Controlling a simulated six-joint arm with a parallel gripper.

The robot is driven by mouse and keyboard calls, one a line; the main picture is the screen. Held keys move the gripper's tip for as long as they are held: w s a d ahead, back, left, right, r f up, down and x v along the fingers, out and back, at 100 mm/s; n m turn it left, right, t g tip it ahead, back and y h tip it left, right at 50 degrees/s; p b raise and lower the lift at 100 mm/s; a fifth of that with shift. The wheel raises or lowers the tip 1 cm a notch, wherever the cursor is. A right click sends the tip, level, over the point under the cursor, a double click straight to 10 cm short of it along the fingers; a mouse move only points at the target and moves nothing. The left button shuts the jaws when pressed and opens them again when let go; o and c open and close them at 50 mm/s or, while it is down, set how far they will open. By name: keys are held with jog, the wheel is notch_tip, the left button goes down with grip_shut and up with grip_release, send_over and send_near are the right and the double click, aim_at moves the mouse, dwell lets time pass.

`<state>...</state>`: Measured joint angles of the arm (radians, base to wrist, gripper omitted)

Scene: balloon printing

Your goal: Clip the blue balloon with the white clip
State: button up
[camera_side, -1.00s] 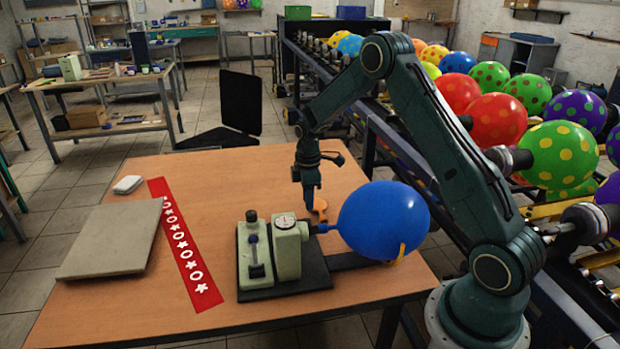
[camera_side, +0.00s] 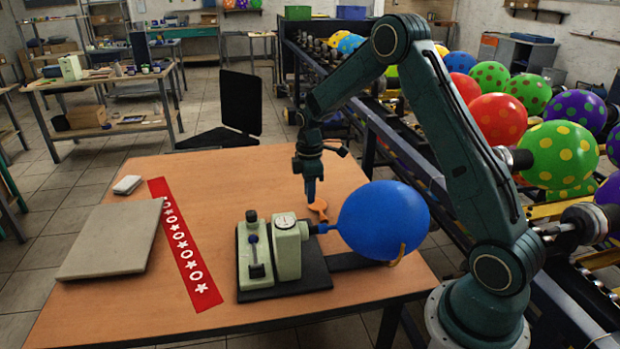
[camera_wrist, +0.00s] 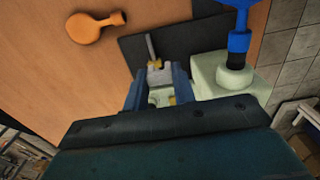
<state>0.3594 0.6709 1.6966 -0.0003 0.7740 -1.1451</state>
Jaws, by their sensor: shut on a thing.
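The blue balloon (camera_side: 383,221) is inflated, with its neck on the nozzle of the pale green inflating device (camera_side: 288,250). In the wrist view its blue neck (camera_wrist: 239,42) shows at the upper right beside the device. My gripper (camera_side: 311,198) is above the table behind the device, left of the balloon and apart from it. In the wrist view my gripper (camera_wrist: 158,88) is shut on a small pale piece, apparently the white clip (camera_wrist: 160,76), with yellowish bits at its edges. The clip cannot be made out in the side view.
A flat orange balloon (camera_side: 318,208) lies on the table by my gripper; the wrist view also shows it (camera_wrist: 94,27). A red patterned strip (camera_side: 184,245), a beige board (camera_side: 112,240) and a small white block (camera_side: 127,185) lie left. Printed balloons (camera_side: 500,120) line a rack at right.

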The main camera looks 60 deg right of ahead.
jog(key=s+a+r, duration=0.6)
jog(key=s+r, duration=0.2)
jog(key=r, duration=0.1)
jog(key=shift+s+a+r, duration=0.25)
jog(key=shift+s+r, duration=0.1)
jog(key=shift+f, duration=0.3)
send_over(331, 226)
jog(key=shift+w+f, duration=0.15)
jog(key=shift+f, duration=4.05)
jog(key=shift+f, duration=1.55)
jog(key=o, duration=0.9)
jog(key=shift+r, duration=0.1)
